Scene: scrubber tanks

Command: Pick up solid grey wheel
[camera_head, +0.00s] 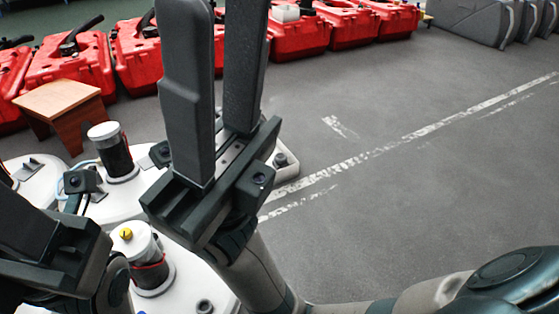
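I cannot make out a solid grey wheel anywhere in the head view. My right gripper (219,12) is large in the middle of the picture, its two dark fingers pointing up. There is a gap between the fingers with only background showing through, so it is open and empty. My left gripper (22,228) is at the lower left and cut off by the picture edge. Only part of a finger and its body shows, so whether it is open cannot be told. My grippers and arms hide part of the white machines and floor.
White machine tops (105,205) with a white-capped black cylinder (116,158) and a yellow-knobbed cylinder (145,262) lie at lower left. A brown wooden stool (62,103) stands behind. Red tanks (75,70) line the back; grey tanks (475,20) stand upper right. Grey floor at right is clear.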

